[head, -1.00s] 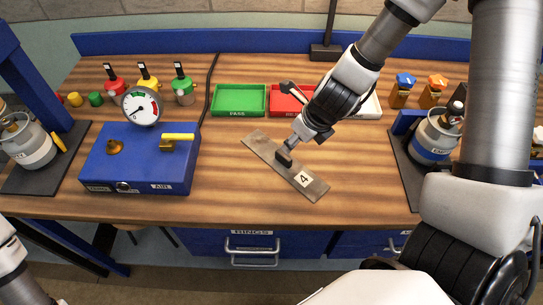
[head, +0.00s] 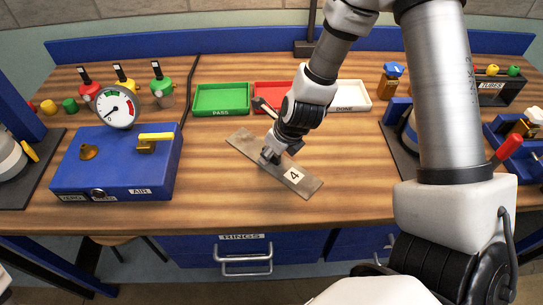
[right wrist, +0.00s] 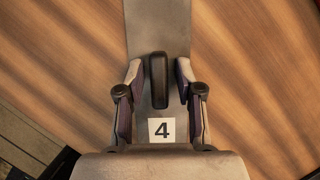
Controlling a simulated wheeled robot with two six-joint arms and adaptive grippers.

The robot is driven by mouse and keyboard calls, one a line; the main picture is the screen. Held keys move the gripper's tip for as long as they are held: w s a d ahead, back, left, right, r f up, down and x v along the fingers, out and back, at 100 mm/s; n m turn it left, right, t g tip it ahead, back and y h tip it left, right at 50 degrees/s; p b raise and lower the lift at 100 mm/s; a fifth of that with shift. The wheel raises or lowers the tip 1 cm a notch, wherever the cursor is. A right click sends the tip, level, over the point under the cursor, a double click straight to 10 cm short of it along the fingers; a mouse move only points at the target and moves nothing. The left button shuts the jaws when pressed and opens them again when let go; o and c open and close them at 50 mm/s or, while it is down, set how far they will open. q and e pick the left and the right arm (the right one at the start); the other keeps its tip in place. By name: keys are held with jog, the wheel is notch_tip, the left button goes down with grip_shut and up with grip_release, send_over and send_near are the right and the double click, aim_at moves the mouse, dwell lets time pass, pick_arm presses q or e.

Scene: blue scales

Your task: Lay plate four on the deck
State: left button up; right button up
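Plate four (head: 247,144) is a long grey metal plate with a white "4" label and a black handle, lying aslant on the wooden bench. In the right wrist view the plate (right wrist: 158,25) runs straight away from the camera, its handle (right wrist: 159,80) upright in the middle. My right gripper (head: 270,155) is down at the handle. In the right wrist view its fingers (right wrist: 159,75) stand on both sides of the handle, with a narrow gap on each side. My left gripper is not in view. No part is marked as the deck.
A blue box (head: 115,165) with a dial gauge (head: 116,107) and yellow lever stands at left. Behind the plate are a green PASS tray (head: 221,98), a red tray (head: 270,92) and a white DONE tray (head: 349,95). The bench between box and plate is clear.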

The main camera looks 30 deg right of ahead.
grip_shut()
jog(key=shift+r, duration=0.1)
